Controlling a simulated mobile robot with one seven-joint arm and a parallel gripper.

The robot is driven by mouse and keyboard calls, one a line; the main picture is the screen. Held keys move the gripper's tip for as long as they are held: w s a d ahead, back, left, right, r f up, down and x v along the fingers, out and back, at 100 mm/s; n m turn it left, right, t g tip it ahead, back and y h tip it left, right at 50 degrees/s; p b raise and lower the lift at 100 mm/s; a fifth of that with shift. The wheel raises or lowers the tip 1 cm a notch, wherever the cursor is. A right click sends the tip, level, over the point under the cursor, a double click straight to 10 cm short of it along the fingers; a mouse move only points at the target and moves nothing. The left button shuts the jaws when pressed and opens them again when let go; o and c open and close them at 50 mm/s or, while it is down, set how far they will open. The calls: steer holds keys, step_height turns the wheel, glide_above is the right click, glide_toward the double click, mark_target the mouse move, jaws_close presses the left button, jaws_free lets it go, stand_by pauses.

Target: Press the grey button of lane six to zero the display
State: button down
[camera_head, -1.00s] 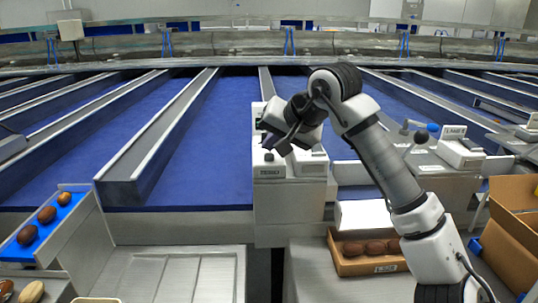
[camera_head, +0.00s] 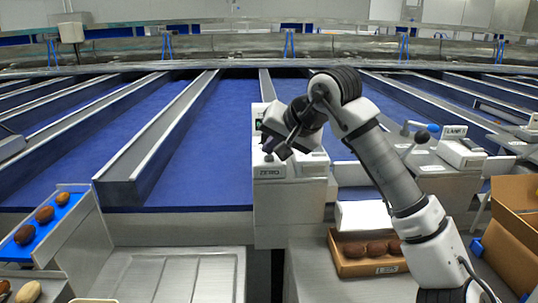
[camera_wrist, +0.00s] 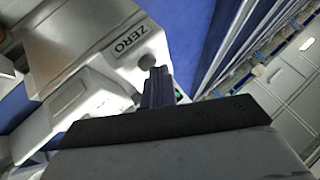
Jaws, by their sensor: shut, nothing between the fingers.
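The grey button (camera_head: 268,157) is a small round knob on top of a white box (camera_head: 288,205), above a label reading ZERO. In the wrist view the button (camera_wrist: 147,61) shows beside the ZERO label, just left of my fingertips. My gripper (camera_head: 270,149) is shut and empty, its dark fingertips pointing down right by the button. In the wrist view my gripper (camera_wrist: 158,72) appears close to the button; I cannot tell whether they touch. The display (camera_head: 258,123) on the box's upright part is mostly hidden by my gripper, and its reading is not legible.
Blue lanes (camera_head: 225,150) with metal dividers run behind the box. An open carton of dates (camera_head: 366,267) is below right, and a second labelled lane unit (camera_head: 460,150) stands further right. A bare metal tray (camera_head: 170,275) lies at lower left.

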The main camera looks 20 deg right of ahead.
steer(key=shift+r+p, duration=0.5)
steer(key=shift+r, duration=0.35)
step_height(320, 180, up, 5)
steer(key=p, duration=0.3)
steer(key=shift+f, duration=0.1)
stand_by(0.7)
